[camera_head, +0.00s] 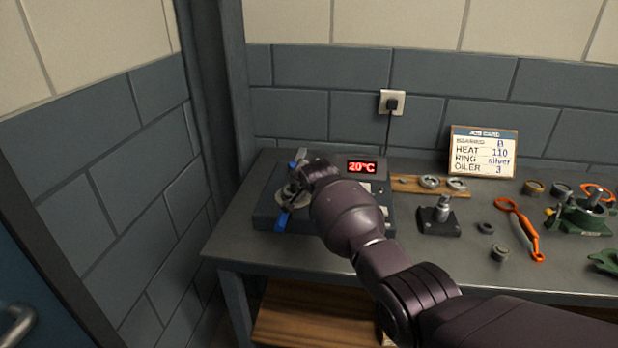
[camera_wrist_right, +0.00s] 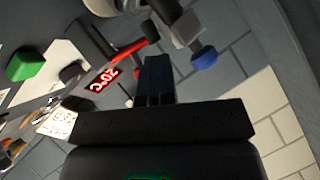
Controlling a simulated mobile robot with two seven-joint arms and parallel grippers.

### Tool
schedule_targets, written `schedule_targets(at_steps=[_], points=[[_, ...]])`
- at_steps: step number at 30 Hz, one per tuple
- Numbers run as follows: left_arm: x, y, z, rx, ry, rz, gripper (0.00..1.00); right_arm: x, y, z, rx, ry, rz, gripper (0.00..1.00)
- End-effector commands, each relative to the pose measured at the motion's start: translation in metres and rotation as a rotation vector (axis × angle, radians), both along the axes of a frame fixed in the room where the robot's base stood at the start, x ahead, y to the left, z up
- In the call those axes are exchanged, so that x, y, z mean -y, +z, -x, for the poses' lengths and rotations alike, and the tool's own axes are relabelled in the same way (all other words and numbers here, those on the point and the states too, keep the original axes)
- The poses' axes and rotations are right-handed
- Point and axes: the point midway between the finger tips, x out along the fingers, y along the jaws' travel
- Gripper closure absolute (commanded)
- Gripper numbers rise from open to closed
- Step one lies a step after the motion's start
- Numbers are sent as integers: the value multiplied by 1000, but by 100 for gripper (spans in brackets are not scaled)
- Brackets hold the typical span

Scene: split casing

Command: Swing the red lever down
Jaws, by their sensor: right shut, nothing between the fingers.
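The red lever (camera_wrist_right: 130,50) shows in the right wrist view as a short red bar beside the red-digit display. In the head view it is hidden behind my right arm. My right gripper (camera_wrist_right: 157,62) is shut and empty, its fingertips close to the lever's end; I cannot tell whether they touch. In the head view this gripper is mostly hidden by its own wrist, over the left part of the dark heater box (camera_head: 265,212). The display (camera_head: 362,167) reads 20°C. My left gripper is not in view.
Blue-ended parts (camera_head: 283,218) stick out at the heater's left. A green button (camera_wrist_right: 27,64) shows in the wrist view. To the right are a wooden ring board (camera_head: 402,185), a black block with a metal post (camera_head: 438,220), an orange tool (camera_head: 520,228) and a job card (camera_head: 483,152).

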Motion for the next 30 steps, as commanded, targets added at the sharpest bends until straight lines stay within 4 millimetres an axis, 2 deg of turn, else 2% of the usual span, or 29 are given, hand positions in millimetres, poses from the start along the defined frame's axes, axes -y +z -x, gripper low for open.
schedule_targets(at_steps=[23, 30], points=[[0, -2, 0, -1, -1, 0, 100, -1, -3, -1, -1, -2, -2, 100], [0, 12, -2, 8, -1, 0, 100, 3, 12, -1, 1, -3, -2, 100]])
